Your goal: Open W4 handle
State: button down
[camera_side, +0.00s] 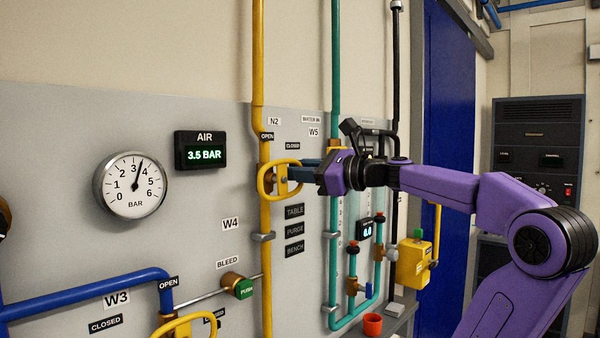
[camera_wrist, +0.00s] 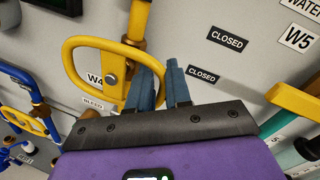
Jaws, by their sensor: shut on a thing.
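The W4 handle is a yellow loop (camera_side: 262,181) on the yellow N2 pipe (camera_side: 266,285), just above the W4 label (camera_side: 230,224). In the wrist view the loop (camera_wrist: 72,62) fills the upper left, with the W4 label (camera_wrist: 94,79) seen through it. My gripper (camera_side: 303,172) comes in from the right, its blue fingers at the loop's right side. In the wrist view my gripper (camera_wrist: 163,82) is shut on the loop's right side, which runs in between the fingers. The exact contact is partly hidden.
An OPEN label (camera_side: 267,136) and a CLOSED label (camera_side: 292,146) sit above the handle. A green pipe (camera_side: 334,270) runs close by on the right. Another yellow handle (camera_wrist: 297,102) is at the wrist view's right edge. A gauge (camera_side: 130,185) is on the left.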

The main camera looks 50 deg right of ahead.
jog(key=n, duration=0.1)
jog(key=r+n, duration=0.1)
jog(key=n, duration=0.1)
jog(key=r+n, duration=0.1)
jog(key=shift+a+g+h, duration=0.3)
jog(key=shift+a+g, duration=0.05)
jog(key=shift+g, duration=0.05)
jog(key=n, duration=0.1)
jog(key=a+r+n, duration=0.1)
jog(key=n+h, duration=0.1)
jog(key=n, duration=0.1)
jog(key=shift+a+r+g, duration=0.2)
jog(key=shift+a+g, duration=0.1)
jog(key=shift+a, duration=0.05)
jog(key=n, duration=0.1)
jog(key=a+n+h, duration=0.1)
jog(key=n, duration=0.1)
jog(key=shift+a+r, duration=0.3)
jog(key=shift+a+n+h, duration=0.3)
jog(key=shift+a+n, duration=0.2)
jog(key=shift+n, duration=0.45)
jog(key=shift+a+n+h, duration=0.3)
jog(key=shift+a+n, duration=0.15)
jog(key=shift+n, duration=0.5)
jog(key=c, duration=1.3)
grip_release()
jog(key=shift+a, duration=0.1)
